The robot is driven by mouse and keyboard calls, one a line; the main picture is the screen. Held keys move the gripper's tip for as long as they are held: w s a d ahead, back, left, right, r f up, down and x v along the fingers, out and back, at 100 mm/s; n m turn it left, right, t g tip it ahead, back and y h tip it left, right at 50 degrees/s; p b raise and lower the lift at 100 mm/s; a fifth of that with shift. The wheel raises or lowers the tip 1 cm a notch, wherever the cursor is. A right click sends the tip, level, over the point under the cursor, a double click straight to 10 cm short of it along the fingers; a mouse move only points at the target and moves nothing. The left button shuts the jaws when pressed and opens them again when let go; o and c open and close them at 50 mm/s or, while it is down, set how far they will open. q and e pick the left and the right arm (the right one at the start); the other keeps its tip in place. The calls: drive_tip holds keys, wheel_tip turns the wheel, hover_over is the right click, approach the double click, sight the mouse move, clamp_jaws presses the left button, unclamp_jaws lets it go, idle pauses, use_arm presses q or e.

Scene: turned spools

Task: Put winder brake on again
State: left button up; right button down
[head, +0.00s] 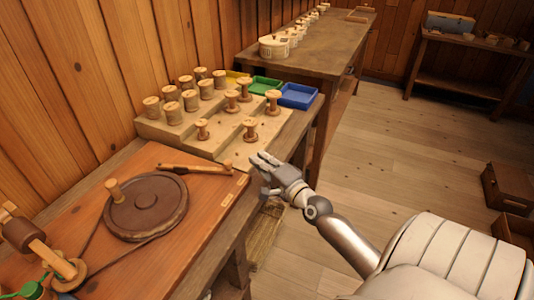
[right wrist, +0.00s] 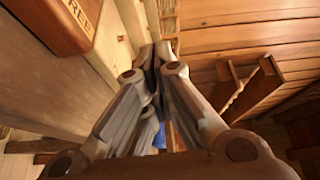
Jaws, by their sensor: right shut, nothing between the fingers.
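The winder wheel (head: 145,205), a dark round disc with an upright wooden knob, lies on the reddish bench top (head: 205,240) in the head view. A wooden lever (head: 195,169), which looks like the brake, lies beyond the wheel and points right towards the bench edge. Whether it touches the wheel I cannot tell. Two small pale labels sit near that edge. My right gripper (head: 260,162) is shut and empty, right of the lever's end and apart from it. In the right wrist view its fingers (right wrist: 155,55) meet beside a board corner lettered "REE". My left gripper is out of view.
A stepped wooden rack (head: 180,137) with several spools stands behind the lever. Green (head: 266,86) and blue (head: 298,95) trays sit behind it. A long table (head: 320,50) with pots runs further back. Open floor lies to the right, with crates (head: 507,187).

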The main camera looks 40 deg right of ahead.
drive_tip(key=w, duration=0.4)
drive_tip(key=shift+w+d+r, duration=0.1)
drive_tip(key=shift+w+d, duration=0.05)
drive_tip(key=shift+w, duration=0.1)
drive_tip(key=a, duration=0.1)
drive_tip(key=a+p, duration=0.1)
drive_tip(key=shift+s+a+p, duration=0.2)
drive_tip(key=shift+a+p, duration=0.1)
drive_tip(key=shift+a, duration=0.1)
drive_tip(key=shift+s+a, duration=0.2)
drive_tip(key=shift+a, duration=0.3)
drive_tip(key=shift+f, duration=0.25)
